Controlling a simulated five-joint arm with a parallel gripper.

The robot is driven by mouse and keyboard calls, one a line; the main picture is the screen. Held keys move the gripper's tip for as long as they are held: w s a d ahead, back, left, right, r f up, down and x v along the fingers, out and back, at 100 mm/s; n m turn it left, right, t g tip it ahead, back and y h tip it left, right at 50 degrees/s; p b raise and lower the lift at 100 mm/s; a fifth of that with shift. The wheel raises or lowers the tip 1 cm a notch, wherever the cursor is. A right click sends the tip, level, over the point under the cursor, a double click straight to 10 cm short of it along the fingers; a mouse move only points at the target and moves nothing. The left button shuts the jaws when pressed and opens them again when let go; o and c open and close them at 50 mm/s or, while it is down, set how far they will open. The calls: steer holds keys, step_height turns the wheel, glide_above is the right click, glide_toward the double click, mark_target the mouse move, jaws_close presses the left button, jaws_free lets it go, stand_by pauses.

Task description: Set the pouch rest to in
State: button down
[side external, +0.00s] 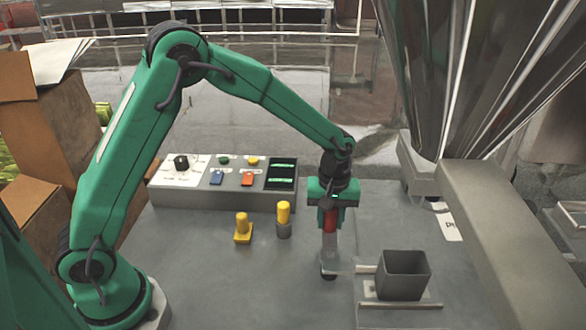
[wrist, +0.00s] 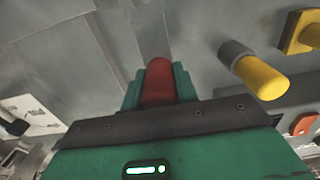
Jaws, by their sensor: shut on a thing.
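My gripper (side external: 330,205) points down at the right of the work table, its jaws shut around a red handle (side external: 330,221). In the wrist view the red handle (wrist: 158,80) stands between my gripper's green jaws (wrist: 158,95). Below the red part, a grey post reaches down to a dark foot near the table. A pale bar (side external: 346,268) runs right from the post toward a grey open-topped square box (side external: 403,283), apparently the pouch rest, between light rails. I cannot tell whether the bar joins the box.
Two yellow-topped knobs stand left of my gripper, one on a yellow base (side external: 243,230) and one on a grey base (side external: 283,222). A control panel (side external: 225,202) lies behind them. A large shiny hopper (side external: 455,75) and a grey beam (side external: 505,225) crowd the right.

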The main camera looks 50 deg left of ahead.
steer(key=shift+s+d, duration=0.8)
steer(key=shift+s, duration=0.05)
steer(key=c, duration=1.1)
jaws_free()
steer(key=shift+w+r, duration=0.1)
steer(key=shift+r, duration=0.2)
step_height(320, 180, up, 7)
steer(key=shift+r, duration=0.1)
steer(key=shift+a+r, duration=0.1)
